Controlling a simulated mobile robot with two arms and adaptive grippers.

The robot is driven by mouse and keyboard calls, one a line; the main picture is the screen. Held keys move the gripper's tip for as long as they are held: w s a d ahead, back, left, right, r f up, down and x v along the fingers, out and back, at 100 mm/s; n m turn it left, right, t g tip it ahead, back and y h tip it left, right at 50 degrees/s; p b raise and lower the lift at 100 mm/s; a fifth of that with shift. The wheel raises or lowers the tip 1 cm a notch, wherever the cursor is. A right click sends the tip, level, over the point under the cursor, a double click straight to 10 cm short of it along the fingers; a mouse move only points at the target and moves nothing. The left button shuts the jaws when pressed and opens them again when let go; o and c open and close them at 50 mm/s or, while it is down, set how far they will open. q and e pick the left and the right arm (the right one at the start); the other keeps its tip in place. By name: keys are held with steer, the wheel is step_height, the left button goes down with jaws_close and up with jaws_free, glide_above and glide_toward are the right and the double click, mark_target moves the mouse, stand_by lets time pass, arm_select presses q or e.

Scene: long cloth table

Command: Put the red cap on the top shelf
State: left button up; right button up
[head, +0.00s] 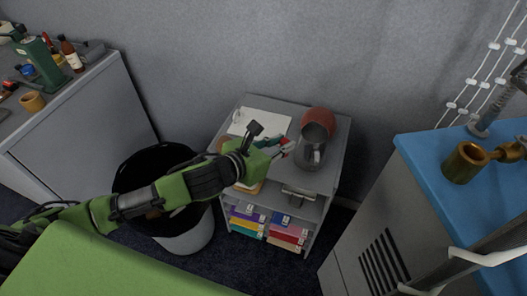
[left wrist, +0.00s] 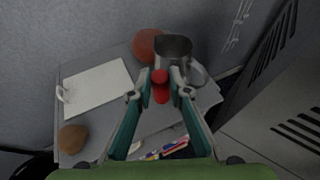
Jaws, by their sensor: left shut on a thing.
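My left gripper (head: 283,147) is over the top shelf of a small grey shelf unit (head: 338,150), seen from above in the head view. In the left wrist view, my left gripper (left wrist: 160,84) has its two teal fingers closed around a small red cap (left wrist: 160,90). The cap shows between the fingertips, in front of a dark cup-like vessel (left wrist: 173,46). I cannot tell how high the cap is above the top shelf (left wrist: 100,122). My right gripper is not in view.
Coloured boxes (head: 285,232) fill a lower shelf.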

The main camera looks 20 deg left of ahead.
arm_select(q)
steer(key=a+f, duration=0.2)
steer(key=w+a+f, duration=0.1)
steer(key=a+f, duration=0.1)
steer(key=w+a+f, duration=0.1)
steer(key=a+f, duration=0.1)
steer(key=shift+w+f, duration=0.15)
steer(key=shift+w, duration=0.1)
steer(key=shift+w+a+f, duration=0.1)
steer(key=shift+a+f, duration=0.05)
steer(key=shift+f, duration=0.8)
steer(key=shift+a+f, duration=0.1)
steer(key=shift+f, duration=0.8)
steer(key=shift+f, duration=0.15)
steer(key=o, duration=0.8)
steer(key=shift+r, duration=0.2)
steer(key=v, duration=1.2)
